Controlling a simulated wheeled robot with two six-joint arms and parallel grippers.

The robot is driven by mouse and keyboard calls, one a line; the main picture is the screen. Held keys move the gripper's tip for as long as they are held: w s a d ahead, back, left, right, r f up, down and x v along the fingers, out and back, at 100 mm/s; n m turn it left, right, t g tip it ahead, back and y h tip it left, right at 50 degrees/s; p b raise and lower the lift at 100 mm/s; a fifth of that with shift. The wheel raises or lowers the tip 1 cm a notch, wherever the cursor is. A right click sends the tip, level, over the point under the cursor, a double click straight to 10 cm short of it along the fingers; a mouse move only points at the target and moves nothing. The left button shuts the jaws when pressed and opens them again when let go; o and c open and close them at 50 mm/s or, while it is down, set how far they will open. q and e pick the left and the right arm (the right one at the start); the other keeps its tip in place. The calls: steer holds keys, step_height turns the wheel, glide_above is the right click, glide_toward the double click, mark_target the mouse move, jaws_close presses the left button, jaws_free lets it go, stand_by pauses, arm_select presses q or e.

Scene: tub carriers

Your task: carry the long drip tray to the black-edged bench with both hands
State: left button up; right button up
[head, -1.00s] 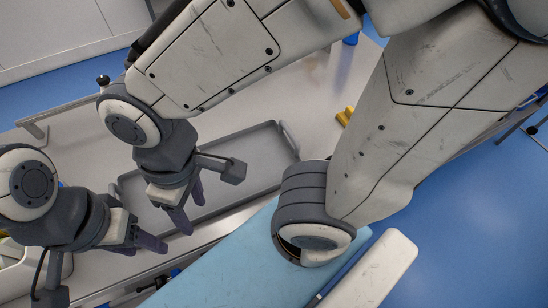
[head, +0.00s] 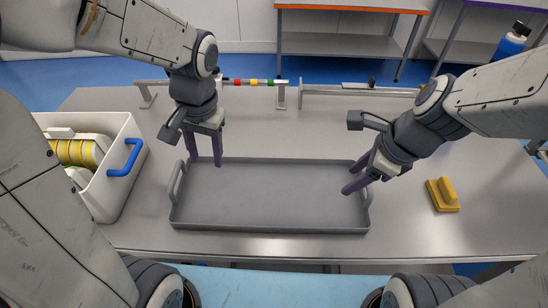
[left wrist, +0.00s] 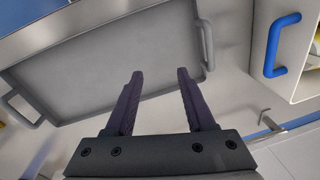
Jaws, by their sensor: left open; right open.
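The long drip tray (head: 270,222) is grey and shallow and lies flat on a metal table, with a loop handle at each end. My left gripper (head: 205,160) is open and empty, pointing down near the tray's back left corner, by the left handle (head: 178,181). In the left wrist view the tray (left wrist: 85,85) lies beyond the open fingers (left wrist: 159,75). My right gripper (head: 350,178) is open, its fingers near the tray's right end and right handle (head: 366,193). I cannot tell whether either touches. No black-edged bench shows.
A white tub (head: 120,190) with a blue handle and yellow contents stands left of the tray. A yellow block (head: 442,194) lies to the right. Low rails (head: 350,90) line the table's back. Behind are an orange-edged bench (head: 345,8) and a purple-edged one (head: 470,10).

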arm_select(q)
steer(key=n+y+b, duration=0.1)
steer(key=n, duration=0.1)
glide_toward(175, 171)
steer(key=shift+w+f, duration=0.1)
steer(key=shift+f, duration=0.1)
arm_select(e)
steer(key=w+d+f+m+t, duration=0.1)
steer(key=w+d+f+m, duration=0.1)
steer(key=d+m, duration=0.7)
steer(key=w+m, duration=0.1)
steer(key=m, duration=0.3)
steer(key=shift+m+t+h, duration=0.4)
arm_select(q)
steer(key=shift+a+f, duration=0.3)
steer(key=shift+f, duration=1.4)
steer(key=shift+a+f, duration=0.35)
steer(key=shift+f, duration=1.4)
steer(key=shift+a+f, duration=0.3)
steer(key=shift+f, duration=1.4)
arm_select(e)
steer(key=shift+x, duration=5.25)
arm_select(q)
jaws_close()
arm_select(e)
jaws_close()
steer(key=shift+w, duration=0.1)
